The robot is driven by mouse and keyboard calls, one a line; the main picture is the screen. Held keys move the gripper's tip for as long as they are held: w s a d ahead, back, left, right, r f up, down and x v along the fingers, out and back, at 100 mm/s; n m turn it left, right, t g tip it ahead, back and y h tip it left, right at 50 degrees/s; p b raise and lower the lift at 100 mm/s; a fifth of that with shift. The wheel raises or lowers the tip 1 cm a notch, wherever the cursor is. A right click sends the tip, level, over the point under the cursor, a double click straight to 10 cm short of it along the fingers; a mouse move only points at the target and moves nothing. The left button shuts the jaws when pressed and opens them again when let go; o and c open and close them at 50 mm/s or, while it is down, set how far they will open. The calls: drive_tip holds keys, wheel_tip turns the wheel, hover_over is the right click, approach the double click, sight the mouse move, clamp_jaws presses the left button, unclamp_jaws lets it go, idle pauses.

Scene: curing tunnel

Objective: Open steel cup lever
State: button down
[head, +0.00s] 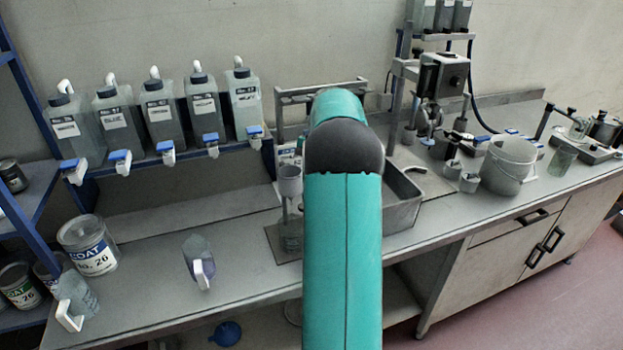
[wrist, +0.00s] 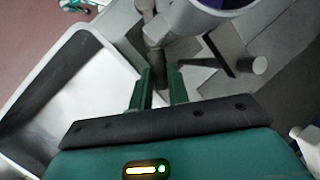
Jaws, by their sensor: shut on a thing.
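In the wrist view, my gripper (wrist: 161,84) has its two green fingers closed on a grey-brown rod-like lever (wrist: 155,38). The lever runs up from between the fingertips toward the top of the picture. My arm hides my gripper and the lever there.
A steel tray (head: 403,212) lies right of my arm and fills the wrist view's left side (wrist: 85,85). A bucket (head: 508,165) stands farther right. Several labelled jugs with taps (head: 166,112) line the back left. A jug (head: 200,262) and a paint can (head: 87,245) stand on the bench.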

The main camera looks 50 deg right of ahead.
drive_tip(key=c, duration=1.3)
unclamp_jaws()
drive_tip(key=shift+c, duration=0.2)
drive_tip(key=shift+d+r, duration=0.1)
drive_tip(key=shift+r, duration=0.05)
drive_tip(key=v, duration=1.1)
drive_tip(key=shift+r, duration=0.35)
drive_tip(key=shift+w, duration=0.1)
